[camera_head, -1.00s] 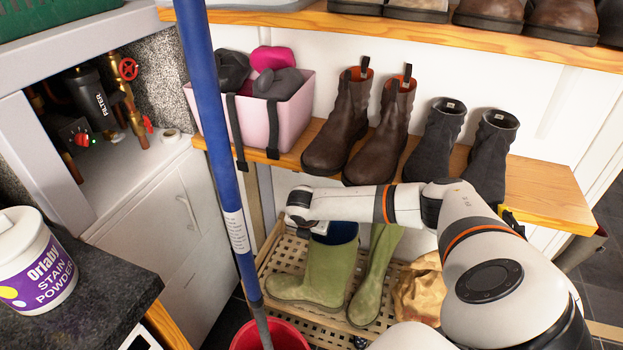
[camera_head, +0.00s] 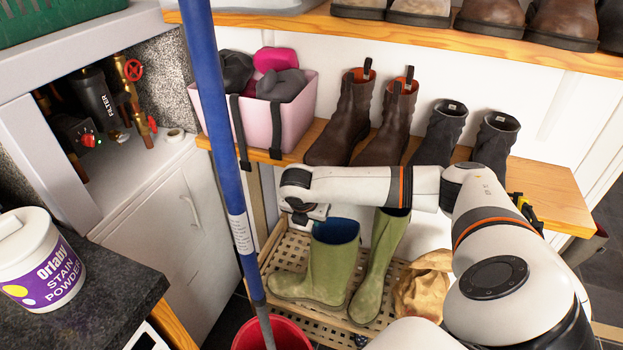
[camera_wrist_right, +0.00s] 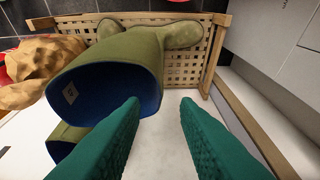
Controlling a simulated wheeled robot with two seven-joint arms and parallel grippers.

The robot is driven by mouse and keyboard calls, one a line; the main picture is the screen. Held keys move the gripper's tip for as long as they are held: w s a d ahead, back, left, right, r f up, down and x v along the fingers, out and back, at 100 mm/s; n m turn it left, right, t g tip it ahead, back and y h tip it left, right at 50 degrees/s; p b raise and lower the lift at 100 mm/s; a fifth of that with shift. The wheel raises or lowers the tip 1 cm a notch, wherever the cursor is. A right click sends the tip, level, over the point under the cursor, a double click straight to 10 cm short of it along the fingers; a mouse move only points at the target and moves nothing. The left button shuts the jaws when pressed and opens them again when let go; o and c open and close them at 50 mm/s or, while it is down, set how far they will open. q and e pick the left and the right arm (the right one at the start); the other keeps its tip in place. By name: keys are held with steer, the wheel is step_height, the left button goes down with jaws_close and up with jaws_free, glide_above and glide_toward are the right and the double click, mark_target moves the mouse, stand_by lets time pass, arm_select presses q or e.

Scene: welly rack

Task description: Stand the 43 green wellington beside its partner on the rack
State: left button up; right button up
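Two green wellingtons stand upright side by side on the low slatted wooden rack (camera_head: 272,250). The left wellington (camera_head: 328,268) has a blue lining and toes pointing left; it also shows in the right wrist view (camera_wrist_right: 105,70). The other wellington (camera_head: 380,262) stands just right of it, its top partly hidden by my right arm. My left gripper is not in view.
A crumpled brown paper bag (camera_head: 424,287) sits on the rack right of the boots. A blue pole (camera_head: 222,130) stands in a red bucket (camera_head: 285,333) in front. The shelf above holds brown boots (camera_head: 345,118), dark boots (camera_head: 440,132) and a pink bin (camera_head: 265,120).

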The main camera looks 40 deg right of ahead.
steer(key=w+a+f+m+t+y, duration=0.1)
steer(key=a+f+m, duration=0.25)
steer(key=f, duration=0.45)
steer(key=a+f+m+y, duration=0.15)
steer(key=f+m, duration=0.25)
steer(key=f, duration=0.4)
steer(key=s+a+f+m, duration=0.2)
steer(key=s+f+m, duration=0.4)
steer(key=f, duration=0.7)
steer(key=s+a+f+m, duration=0.2)
steer(key=s+f, duration=0.3)
steer(key=s, duration=0.7)
steer(key=s+a+f+m+g+y, duration=0.1)
steer(key=s+a+f+m, duration=0.2)
steer(key=s, duration=0.9)
steer(key=s+a+f+m+g, duration=0.1)
steer(key=s+a+f, duration=0.4)
steer(key=s, duration=0.8)
step_height(320, 180, down, 3)
steer(key=shift+a+r+m, duration=0.1)
steer(key=shift+a+m, duration=0.05)
steer(key=shift+m, duration=0.6)
steer(key=shift+y, duration=0.25)
